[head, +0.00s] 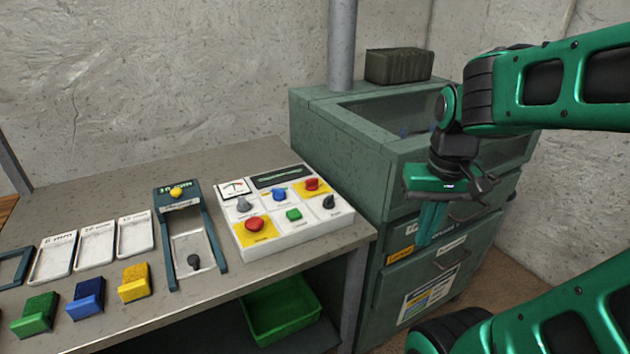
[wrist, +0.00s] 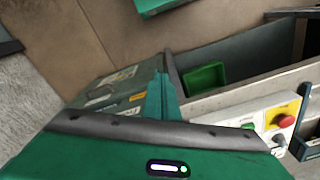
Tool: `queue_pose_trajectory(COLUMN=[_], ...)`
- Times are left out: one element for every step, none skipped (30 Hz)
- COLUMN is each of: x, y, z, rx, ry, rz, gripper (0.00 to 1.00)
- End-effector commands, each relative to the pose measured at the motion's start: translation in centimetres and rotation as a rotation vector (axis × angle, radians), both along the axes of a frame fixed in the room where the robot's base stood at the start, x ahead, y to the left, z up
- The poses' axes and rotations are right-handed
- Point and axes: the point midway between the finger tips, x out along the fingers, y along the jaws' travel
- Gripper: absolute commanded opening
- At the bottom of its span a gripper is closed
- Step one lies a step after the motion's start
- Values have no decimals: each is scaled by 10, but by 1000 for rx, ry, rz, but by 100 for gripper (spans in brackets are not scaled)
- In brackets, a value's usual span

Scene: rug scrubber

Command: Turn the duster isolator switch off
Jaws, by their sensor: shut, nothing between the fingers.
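A white control panel (head: 290,222) sits on the right end of the bench. It carries a red knob on a yellow plate (head: 312,185), a red mushroom button on yellow (head: 254,224), a blue button (head: 279,194), a green button (head: 294,214), a grey knob (head: 244,204) and a black knob (head: 328,202). I cannot tell which is the duster isolator switch; labels are too small to read. My gripper (head: 430,226) is shut and empty, pointing down in front of the green cabinet, right of the panel and apart from it. In the wrist view its fingers (wrist: 162,97) are together.
The green cabinet (head: 345,150) with an open-topped basin and drawers stands right of the bench (head: 110,205). Left of the panel are a framed slide (head: 192,245), white trays (head: 97,244) and coloured blocks (head: 134,284). A green bin (head: 280,308) sits below the bench.

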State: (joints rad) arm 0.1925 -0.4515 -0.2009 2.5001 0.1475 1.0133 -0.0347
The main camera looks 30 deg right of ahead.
Motion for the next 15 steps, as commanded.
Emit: queue_pose_trajectory(x=[30,48,74,94,113,138,156,173,194,209,221,236,245,253,261], y=[0,1,3,6,10,15,20,25,33,39,44,51,56,60,64], z=[7,11,18,22,27,32,36,40,44,46,48,51,52,54,56], rx=[-14,-22,-33,-41,-48,-56,-61,-66,-70,-72,-74,-77,-77,-78,-79], ry=[-24,-44,-72,-96,-117,-146,-169,-189,-215,-233,-249,-269,-280,-292,-303], rz=[53,87,133,169,206,253,286,317,357,385,411,438,457,471,486], gripper=[0,0,0,0,0,0,0,0,0,0,0,0,0,0,0])
